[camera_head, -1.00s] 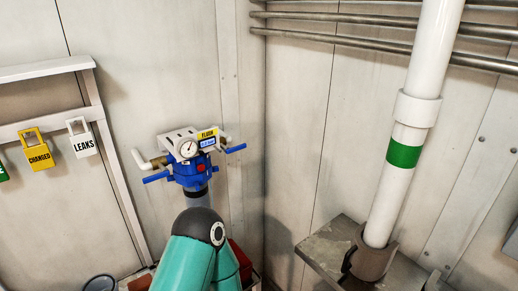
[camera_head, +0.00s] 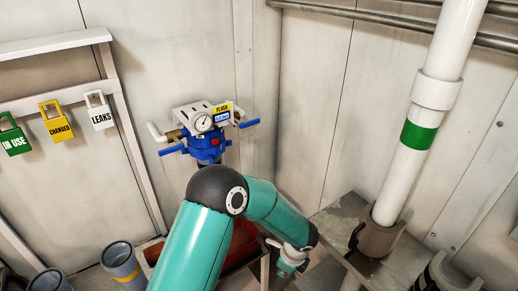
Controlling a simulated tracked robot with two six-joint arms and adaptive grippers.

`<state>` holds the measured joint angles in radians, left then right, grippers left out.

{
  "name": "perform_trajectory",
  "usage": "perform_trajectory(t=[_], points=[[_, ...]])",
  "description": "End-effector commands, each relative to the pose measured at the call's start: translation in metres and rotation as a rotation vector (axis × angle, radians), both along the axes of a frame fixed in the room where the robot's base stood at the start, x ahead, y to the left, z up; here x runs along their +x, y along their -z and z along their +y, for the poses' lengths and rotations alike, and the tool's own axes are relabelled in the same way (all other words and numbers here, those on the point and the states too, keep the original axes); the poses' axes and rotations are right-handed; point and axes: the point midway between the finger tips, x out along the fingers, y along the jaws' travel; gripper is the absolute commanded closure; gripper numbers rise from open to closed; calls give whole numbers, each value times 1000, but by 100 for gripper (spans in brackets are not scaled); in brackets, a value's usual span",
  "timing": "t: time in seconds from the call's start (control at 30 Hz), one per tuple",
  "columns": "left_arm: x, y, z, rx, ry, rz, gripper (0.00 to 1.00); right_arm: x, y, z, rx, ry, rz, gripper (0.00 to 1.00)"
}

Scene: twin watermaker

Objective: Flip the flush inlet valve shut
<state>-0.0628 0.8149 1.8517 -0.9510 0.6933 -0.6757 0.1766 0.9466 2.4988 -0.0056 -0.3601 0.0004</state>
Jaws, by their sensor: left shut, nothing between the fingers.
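The flush unit, a blue filter head (camera_head: 205,145) with a white bracket, a round gauge (camera_head: 203,123) and a yellow FLUSH label (camera_head: 222,108), is mounted on the back wall. A blue lever handle (camera_head: 172,150) sticks out at its left and another blue lever (camera_head: 249,123) at its right. I cannot tell which is the inlet valve. My teal left arm rises in front of the unit and hides its lower part. My left gripper (camera_head: 286,268) is small and partly hidden, low and right of the unit, shut and apart from both levers. My right gripper is not in view.
Green, yellow and white tags (camera_head: 58,124) hang on a rail at left. Grey cups (camera_head: 122,264) stand at bottom left. A red container (camera_head: 240,245) is behind my arm. A white pipe (camera_head: 402,170) with a green band stands in a holder on a metal shelf (camera_head: 345,218) at right.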

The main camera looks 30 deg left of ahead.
Motion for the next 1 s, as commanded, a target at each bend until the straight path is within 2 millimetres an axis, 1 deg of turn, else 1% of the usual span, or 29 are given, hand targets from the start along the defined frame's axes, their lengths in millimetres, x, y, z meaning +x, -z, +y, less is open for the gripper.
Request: perform_trajectory(t=[0.03,0.07,0.1,0.17,0.2,0.3,0.4,0.5,0.57,0.87,1.0], points=[[38,-42,21,151,129,-55,100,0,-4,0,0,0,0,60],[58,-68,35,251,199,-78,100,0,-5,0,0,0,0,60],[80,-102,52,378,267,-101,100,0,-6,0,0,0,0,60],[105,-153,72,551,331,-124,100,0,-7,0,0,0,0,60],[116,-185,82,652,355,-135,100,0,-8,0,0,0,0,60],[132,-253,99,848,370,-147,100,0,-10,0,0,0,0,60],[136,-296,108,969,359,-146,100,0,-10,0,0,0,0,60],[137,-317,112,1026,349,-143,100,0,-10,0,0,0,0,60],[137,-321,113,1040,347,-142,100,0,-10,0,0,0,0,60],[137,-321,114,1039,346,-141,100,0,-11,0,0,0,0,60],[139,-319,119,1038,346,-139,100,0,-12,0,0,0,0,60]])
